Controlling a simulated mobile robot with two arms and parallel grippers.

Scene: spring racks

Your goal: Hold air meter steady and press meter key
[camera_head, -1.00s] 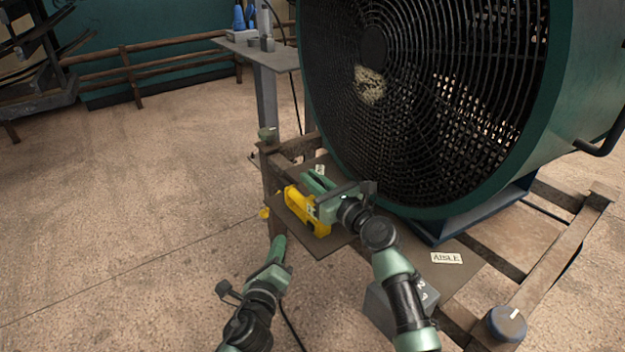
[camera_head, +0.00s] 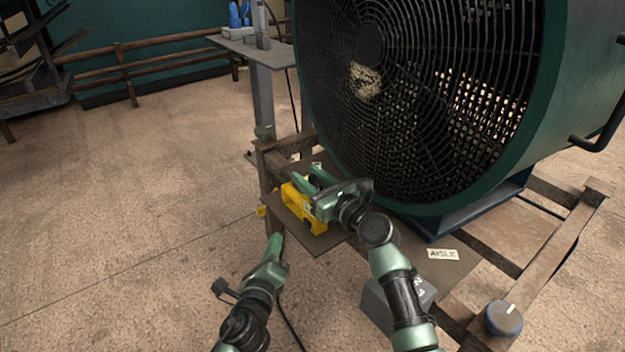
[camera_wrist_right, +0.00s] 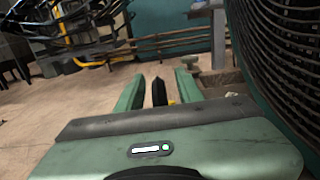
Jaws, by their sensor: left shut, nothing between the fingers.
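The yellow air meter (camera_head: 302,206) sits on the low dark shelf in front of the big fan in the head view. It is partly hidden by my right gripper (camera_head: 308,180), whose fingers reach over it from the right. In the right wrist view the two green fingers (camera_wrist_right: 158,92) stand apart. A dark upright part with a bit of yellow shows between them, with visible gaps on both sides. My left gripper (camera_head: 277,242) is shut and empty, just below and left of the meter. I cannot make out the meter's key.
A large fan (camera_head: 415,110) with a green housing stands behind the meter. A card marked AISLE (camera_head: 443,254) lies to the right on the dark board. A round blue-grey knob (camera_head: 503,319) is at lower right. A side table (camera_head: 262,50) stands behind; the floor at left is open.

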